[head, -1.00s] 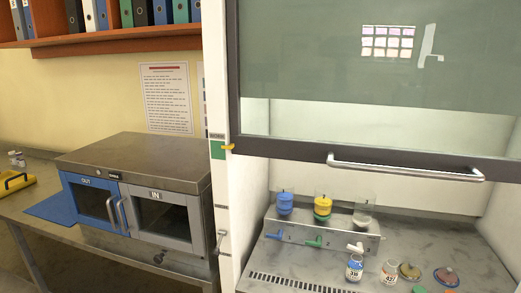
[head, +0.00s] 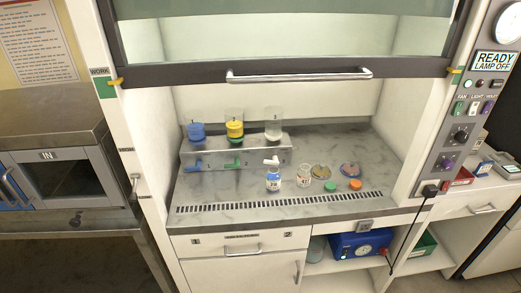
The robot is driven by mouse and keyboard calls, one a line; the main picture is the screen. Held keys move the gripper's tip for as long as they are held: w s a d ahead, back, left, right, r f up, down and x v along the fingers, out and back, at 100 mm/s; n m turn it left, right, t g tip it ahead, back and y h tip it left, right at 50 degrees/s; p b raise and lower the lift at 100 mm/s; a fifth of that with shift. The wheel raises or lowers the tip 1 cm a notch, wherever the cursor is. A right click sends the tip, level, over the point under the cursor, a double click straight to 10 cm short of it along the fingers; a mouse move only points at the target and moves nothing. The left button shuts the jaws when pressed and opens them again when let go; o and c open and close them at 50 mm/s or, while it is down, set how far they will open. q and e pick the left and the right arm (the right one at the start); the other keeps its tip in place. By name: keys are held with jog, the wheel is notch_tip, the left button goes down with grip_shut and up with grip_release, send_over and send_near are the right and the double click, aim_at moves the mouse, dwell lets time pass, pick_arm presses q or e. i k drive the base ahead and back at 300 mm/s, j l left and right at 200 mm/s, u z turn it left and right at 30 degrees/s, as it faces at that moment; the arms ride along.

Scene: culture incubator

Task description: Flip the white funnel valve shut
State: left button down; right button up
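The white funnel valve (head: 271,161) sits on the front of a grey manifold rack (head: 255,157) inside the hood. Its small handle points to the left, and its exact angle is hard to tell at this size. Above it stands a clear funnel with a white base (head: 273,133). To its left are the green valve (head: 233,164) under a yellow funnel (head: 235,129) and the blue valve (head: 192,166) under a blue funnel (head: 196,131). Neither of my grippers is in view.
A blue-labelled bottle (head: 273,182) stands just in front of the white valve. A clear jar (head: 304,175), dishes (head: 320,171) and green and orange caps (head: 355,185) lie to its right. The raised sash handle (head: 298,77) crosses above.

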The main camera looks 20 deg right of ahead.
aim_at(275, 162)
jog(key=i+j+z, duration=0.6)
jog(key=i+j, duration=0.25)
